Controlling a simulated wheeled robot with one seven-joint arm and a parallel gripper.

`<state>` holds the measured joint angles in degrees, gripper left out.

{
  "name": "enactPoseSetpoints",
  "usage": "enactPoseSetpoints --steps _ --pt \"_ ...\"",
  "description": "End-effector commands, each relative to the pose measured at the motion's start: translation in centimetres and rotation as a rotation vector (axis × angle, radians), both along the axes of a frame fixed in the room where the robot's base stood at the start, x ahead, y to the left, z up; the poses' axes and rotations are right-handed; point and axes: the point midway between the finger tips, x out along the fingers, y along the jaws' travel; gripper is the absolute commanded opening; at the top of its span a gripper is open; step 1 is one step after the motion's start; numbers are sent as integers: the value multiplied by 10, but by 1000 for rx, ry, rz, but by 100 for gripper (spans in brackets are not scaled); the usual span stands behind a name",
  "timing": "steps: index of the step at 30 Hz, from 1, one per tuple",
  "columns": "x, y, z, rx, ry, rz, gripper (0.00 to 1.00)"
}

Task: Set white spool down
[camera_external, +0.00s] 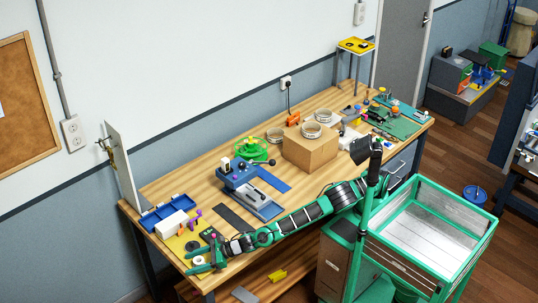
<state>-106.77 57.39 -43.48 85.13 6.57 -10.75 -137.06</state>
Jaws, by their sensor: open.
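A small white spool (199,260) with a dark centre is at the near-left corner of the workbench (160,195), on or just above the yellow mat (178,244). My gripper (190,264) reaches in from the right, low over the same corner. Its green fingers are open and lie on either side of the spool. At this size I cannot tell whether a finger touches it, or whether the spool rests fully on the mat. The finger parts hide some of the spool's edge.
Next to the mat are a white box (171,224) and a blue tray (166,211). A blue tool (250,188), green reel (252,150) and cardboard box (310,152) stand farther right. A white upright panel (122,170) edges the left end.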

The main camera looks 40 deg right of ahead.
Motion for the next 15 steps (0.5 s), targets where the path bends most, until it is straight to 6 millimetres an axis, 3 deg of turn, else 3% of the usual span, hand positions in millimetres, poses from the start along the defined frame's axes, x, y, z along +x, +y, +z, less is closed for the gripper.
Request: enactPoseSetpoints --steps 12,15 --pt "6 8 -4 0 2 -1 58" --pt "6 8 -4 0 2 -1 34"
